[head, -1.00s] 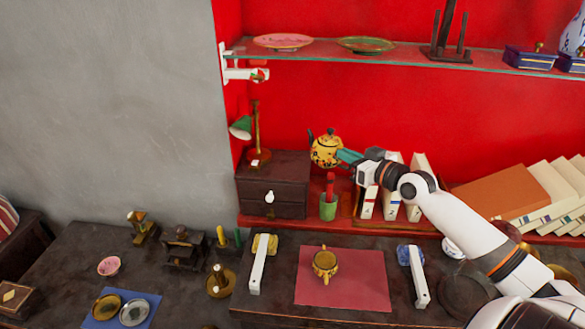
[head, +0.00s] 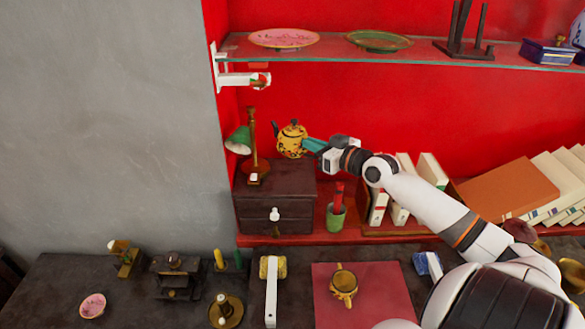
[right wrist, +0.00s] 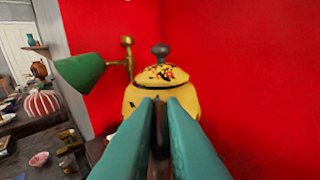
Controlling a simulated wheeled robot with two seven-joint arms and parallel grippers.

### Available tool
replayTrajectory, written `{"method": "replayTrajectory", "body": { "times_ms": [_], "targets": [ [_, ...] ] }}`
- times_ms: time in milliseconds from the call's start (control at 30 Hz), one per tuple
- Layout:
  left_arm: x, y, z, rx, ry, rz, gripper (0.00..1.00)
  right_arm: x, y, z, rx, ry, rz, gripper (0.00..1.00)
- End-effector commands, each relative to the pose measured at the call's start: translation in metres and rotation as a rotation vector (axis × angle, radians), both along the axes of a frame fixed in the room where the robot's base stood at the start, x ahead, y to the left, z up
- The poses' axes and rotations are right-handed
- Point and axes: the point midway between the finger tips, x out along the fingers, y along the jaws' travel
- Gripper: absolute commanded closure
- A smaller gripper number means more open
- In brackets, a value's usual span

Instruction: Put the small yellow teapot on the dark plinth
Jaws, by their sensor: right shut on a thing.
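The small yellow teapot (head: 291,141), with dark floral decoration and a dark lid knob, is upright in the head view. My right gripper (head: 308,146) is shut on its right side; the wrist view shows the teal fingers (right wrist: 160,125) against the yellow body (right wrist: 182,96). The dark wooden box with a drawer (head: 272,200), which seems to be the plinth, is just below the teapot. The teapot's base appears at the box top's back edge; I cannot tell whether it touches. The fingers hide part of the teapot in the wrist view. My left gripper is not in view.
A green-shaded lamp (head: 238,140) stands on the box, close left of the teapot. A glass shelf (head: 330,53) with plates runs above. A green cup (head: 336,215) and books (head: 402,208) stand right of the box. Another yellow pot (head: 343,283) is on the red mat (head: 385,300).

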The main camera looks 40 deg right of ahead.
Motion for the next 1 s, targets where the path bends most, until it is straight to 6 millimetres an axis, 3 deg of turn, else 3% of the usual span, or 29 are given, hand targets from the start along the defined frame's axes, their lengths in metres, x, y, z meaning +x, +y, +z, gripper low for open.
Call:
{"method": "replayTrajectory", "body": {
  "times_ms": [133,367,533,967,1000],
  "targets": [
    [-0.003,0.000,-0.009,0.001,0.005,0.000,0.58,0.000,-0.001,-0.033,0.001,0.002,-0.001,1.00],
    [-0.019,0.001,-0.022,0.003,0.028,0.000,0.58,0.000,-0.001,-0.057,0.000,-0.001,-0.002,1.00],
    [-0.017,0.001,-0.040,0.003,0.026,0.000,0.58,-0.001,-0.001,-0.083,0.002,-0.001,-0.004,1.00],
    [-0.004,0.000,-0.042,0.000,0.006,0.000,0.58,-0.001,-0.001,-0.090,-0.001,-0.001,-0.003,1.00],
    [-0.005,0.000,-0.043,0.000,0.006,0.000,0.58,-0.001,-0.001,-0.091,0.000,0.002,-0.002,0.89]
  ]
}}
